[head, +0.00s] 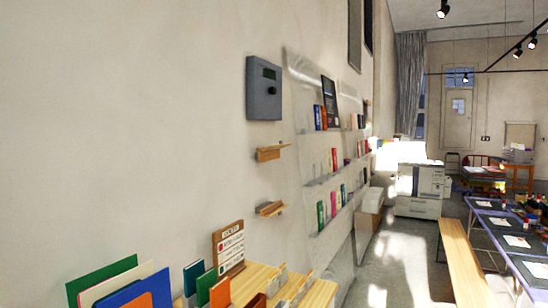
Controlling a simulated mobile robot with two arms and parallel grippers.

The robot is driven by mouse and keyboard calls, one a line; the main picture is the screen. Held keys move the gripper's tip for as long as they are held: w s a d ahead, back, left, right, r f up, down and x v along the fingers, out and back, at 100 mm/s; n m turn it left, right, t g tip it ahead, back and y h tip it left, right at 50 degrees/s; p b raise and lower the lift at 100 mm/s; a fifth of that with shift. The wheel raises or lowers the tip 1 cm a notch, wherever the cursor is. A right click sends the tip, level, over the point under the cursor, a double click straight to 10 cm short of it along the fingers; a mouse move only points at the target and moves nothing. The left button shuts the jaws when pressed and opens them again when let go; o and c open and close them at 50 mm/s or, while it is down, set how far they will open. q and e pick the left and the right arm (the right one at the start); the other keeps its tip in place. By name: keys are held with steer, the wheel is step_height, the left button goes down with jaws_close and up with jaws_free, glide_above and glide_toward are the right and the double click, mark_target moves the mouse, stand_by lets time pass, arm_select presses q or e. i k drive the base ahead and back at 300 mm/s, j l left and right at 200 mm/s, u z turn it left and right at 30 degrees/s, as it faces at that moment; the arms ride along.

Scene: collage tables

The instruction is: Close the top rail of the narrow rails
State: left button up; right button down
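Two narrow wooden rails are mounted on the left wall in the head view. The top rail (269,154) sits below the grey wall box and juts out from the wall. The lower rail (268,209) is below it, also jutting out. Both are small and seen at a slant, so I cannot tell how far either one is open. Neither of my grippers is in view.
A grey box (264,88) hangs above the rails. Clear wall shelves (325,180) with books are to their right. A wooden table (255,277) with folders and a sign stands below. A bench (463,262) and a worktable (505,235) stand at right; floor (405,262) between is open.

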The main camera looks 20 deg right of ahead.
mark_target(282, 145)
steer(key=k+z, duration=0.1)
steer(key=z, duration=0.35)
steer(key=k+z, duration=0.15)
steer(key=z, duration=0.3)
steer(key=k+l+z, duration=0.1)
steer(key=z, duration=0.3)
steer(key=i+l+z, duration=0.3)
steer(key=i, duration=0.45)
steer(key=i+l+z, duration=0.1)
steer(key=i+z, duration=0.15)
steer(key=i, duration=0.5)
steer(key=i+j+u, duration=0.2)
steer(key=i, duration=0.3)
steer(key=i+u, duration=0.2)
steer(key=i, duration=0.3)
steer(key=i+l+u, duration=0.2)
steer(key=i, duration=0.25)
steer(key=i+u, duration=0.2)
steer(key=i, duration=0.3)
steer(key=i+l+u, duration=0.2)
steer(key=i, duration=0.3)
steer(key=i+j+u, duration=0.2)
steer(key=i+u, duration=0.25)
steer(key=i, duration=0.2)
steer(key=i+u, duration=0.45)
steer(key=i, duration=0.15)
steer(key=i+l+u, duration=0.25)
steer(key=i+u, duration=0.2)
steer(key=i, duration=0.15)
